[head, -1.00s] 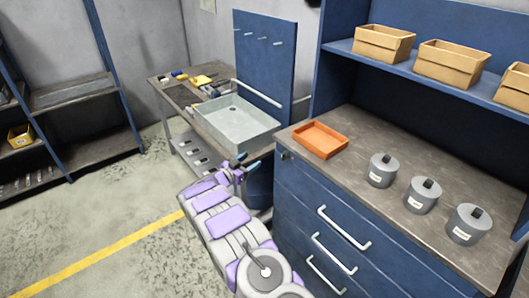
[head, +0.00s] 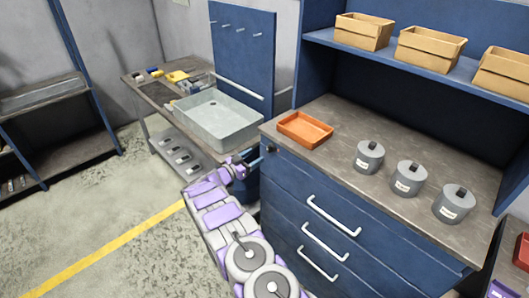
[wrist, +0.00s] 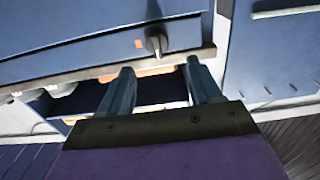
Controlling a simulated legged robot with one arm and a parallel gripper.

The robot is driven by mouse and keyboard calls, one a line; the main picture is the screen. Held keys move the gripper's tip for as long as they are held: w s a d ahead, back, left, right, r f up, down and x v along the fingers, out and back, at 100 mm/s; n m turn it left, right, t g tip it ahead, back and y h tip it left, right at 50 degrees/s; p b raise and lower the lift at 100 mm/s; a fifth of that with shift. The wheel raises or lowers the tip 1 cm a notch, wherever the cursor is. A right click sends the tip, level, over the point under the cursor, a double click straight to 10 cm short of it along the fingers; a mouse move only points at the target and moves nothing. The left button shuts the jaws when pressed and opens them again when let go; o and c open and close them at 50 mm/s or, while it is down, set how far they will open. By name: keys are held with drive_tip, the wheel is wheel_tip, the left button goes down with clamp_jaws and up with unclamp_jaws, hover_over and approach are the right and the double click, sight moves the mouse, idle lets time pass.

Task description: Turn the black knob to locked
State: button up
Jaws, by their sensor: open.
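The black knob (head: 270,149) is on the front of the blue drawer cabinet (head: 290,187), at its upper left corner just under the worktop. In the wrist view the knob (wrist: 155,42) shows larger, with a small orange mark beside it on the blue panel. My gripper (head: 243,164) is just left of the knob in the head view. In the wrist view my gripper (wrist: 160,66) is open and empty; its two fingers are spread, with the knob past their tips and between them, apart from both. Which setting the knob points to cannot be read.
On the worktop (head: 335,145) stand an orange tray (head: 305,129) and grey lidded canisters (head: 408,178). Cardboard bins (head: 430,50) sit on the shelf above. A bench with a grey basin (head: 217,118) is to the left. White drawer handles (head: 333,215) stick out below the knob.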

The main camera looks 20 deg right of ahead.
sight(268, 150)
drive_tip(key=x, duration=0.7)
drive_tip(key=shift+s+d+f+b, duration=0.25)
drive_tip(key=shift+f+b, duration=0.05)
drive_tip(key=shift+w+d, duration=0.25)
drive_tip(key=shift+d, duration=0.25)
drive_tip(key=shift+a+r, duration=0.25)
drive_tip(key=shift+a, duration=0.4)
drive_tip(key=shift+c, duration=0.3)
drive_tip(key=shift+d+f, duration=0.1)
drive_tip(key=shift+d, duration=0.45)
drive_tip(key=c, duration=0.6)
drive_tip(key=shift+a, duration=0.15)
drive_tip(key=c, duration=0.4)
